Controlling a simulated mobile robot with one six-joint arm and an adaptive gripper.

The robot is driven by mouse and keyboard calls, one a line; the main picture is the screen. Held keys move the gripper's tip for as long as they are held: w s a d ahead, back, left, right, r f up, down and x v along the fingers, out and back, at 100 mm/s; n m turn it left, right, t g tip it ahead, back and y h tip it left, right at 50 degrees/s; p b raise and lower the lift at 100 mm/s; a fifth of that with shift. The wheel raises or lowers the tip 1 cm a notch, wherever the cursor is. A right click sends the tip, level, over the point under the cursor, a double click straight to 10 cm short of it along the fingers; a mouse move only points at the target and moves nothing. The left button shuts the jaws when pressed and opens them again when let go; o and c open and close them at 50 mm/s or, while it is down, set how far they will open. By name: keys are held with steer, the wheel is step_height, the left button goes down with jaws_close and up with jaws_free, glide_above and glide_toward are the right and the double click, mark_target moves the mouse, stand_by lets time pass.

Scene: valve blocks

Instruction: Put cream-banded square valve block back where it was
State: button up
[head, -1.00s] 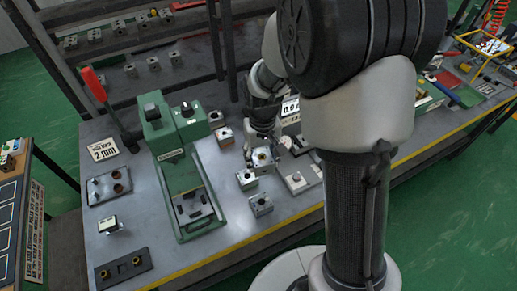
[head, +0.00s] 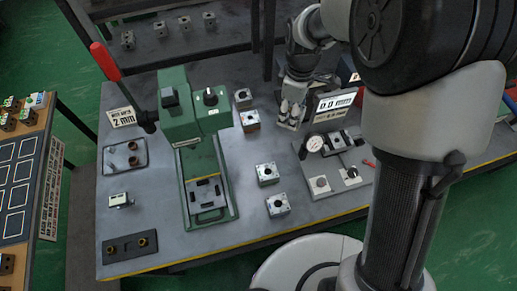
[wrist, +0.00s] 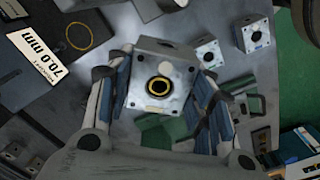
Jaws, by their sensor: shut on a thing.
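My gripper (head: 291,112) is in the head view, over the back of the bench beside the display stand. In the wrist view its two fingers (wrist: 160,100) are shut on a grey square valve block (wrist: 160,72), one on each side. The block's face shows a dark bore inside a yellowish ring. I cannot make out a cream band on its sides. In the head view the held block is mostly hidden by the fingers. Other square blocks stand on the bench: two near the press (head: 243,98) (head: 250,120) and two farther forward (head: 267,173) (head: 277,204).
A green press (head: 186,118) with a red lever (head: 104,61) stands left of the blocks. A display (head: 334,103) and a dial gauge fixture (head: 318,144) stand close right of my gripper. The bench between press and fixture has bare room. A rack stands behind.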

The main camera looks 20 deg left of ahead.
steer(key=s+a+n, duration=0.2)
steer(key=a+n, duration=0.6)
steer(key=a, duration=0.1)
step_height(320, 180, down, 19)
steer(key=b, duration=0.5)
steer(key=shift+w+a, duration=0.15)
steer(key=shift+b, duration=0.3)
steer(key=shift+f, duration=0.2)
steer(key=o, duration=1.4)
step_height(320, 180, up, 12)
steer(key=p, duration=0.3)
steer(key=shift+r, duration=0.15)
